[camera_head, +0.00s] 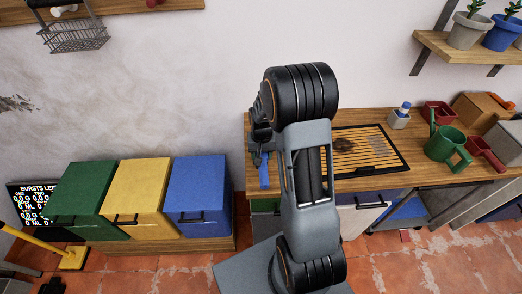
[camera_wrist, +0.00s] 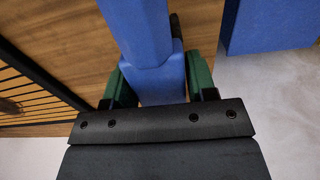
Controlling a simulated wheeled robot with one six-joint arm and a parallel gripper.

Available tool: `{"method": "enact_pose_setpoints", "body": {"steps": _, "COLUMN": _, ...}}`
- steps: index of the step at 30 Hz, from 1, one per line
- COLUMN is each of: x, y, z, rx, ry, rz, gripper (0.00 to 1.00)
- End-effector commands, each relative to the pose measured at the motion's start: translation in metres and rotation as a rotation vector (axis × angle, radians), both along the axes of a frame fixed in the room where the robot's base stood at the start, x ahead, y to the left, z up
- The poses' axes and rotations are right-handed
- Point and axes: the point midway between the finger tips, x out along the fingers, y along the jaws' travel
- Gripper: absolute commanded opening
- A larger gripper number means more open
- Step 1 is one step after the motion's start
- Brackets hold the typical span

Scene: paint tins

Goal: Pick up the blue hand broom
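The blue hand broom (camera_head: 264,172) shows in the head view as a short blue bar at the left end of the wooden counter, partly covered by my gripper. In the wrist view its blue body (camera_wrist: 153,70) fills the space between my two green finger pads. My gripper (camera_wrist: 157,88) appears closed on it, with a pad against each side. In the head view my gripper (camera_head: 262,140) is mostly hidden behind my wrist. The broom's bristles are not clearly seen, and I cannot tell whether it touches the counter.
The wooden counter (camera_head: 420,182) holds a slatted grill panel (camera_head: 365,150), a green watering can (camera_head: 445,143), red containers and boxes on the right. Green, yellow and blue bins (camera_head: 198,190) stand to the left. A shelf with plant pots (camera_head: 466,32) hangs at upper right.

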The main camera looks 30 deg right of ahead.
Motion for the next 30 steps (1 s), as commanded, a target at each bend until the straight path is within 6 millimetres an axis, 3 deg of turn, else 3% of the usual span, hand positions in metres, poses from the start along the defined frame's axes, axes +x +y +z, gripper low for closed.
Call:
{"method": "enact_pose_setpoints", "body": {"steps": 11, "x": 0.0, "y": 0.0, "z": 0.0, "rx": 0.0, "ry": 0.0, "rz": 0.0, "gripper": 0.15}}
{"method": "enact_pose_setpoints", "body": {"steps": 22, "x": 0.001, "y": 0.0, "z": 0.005, "rx": 0.0, "ry": -0.003, "rz": 0.0, "gripper": 0.15}}
{"method": "enact_pose_setpoints", "body": {"steps": 30, "x": -0.002, "y": -0.003, "z": 0.037, "rx": -0.001, "ry": -0.006, "rz": -0.002, "gripper": 0.15}}
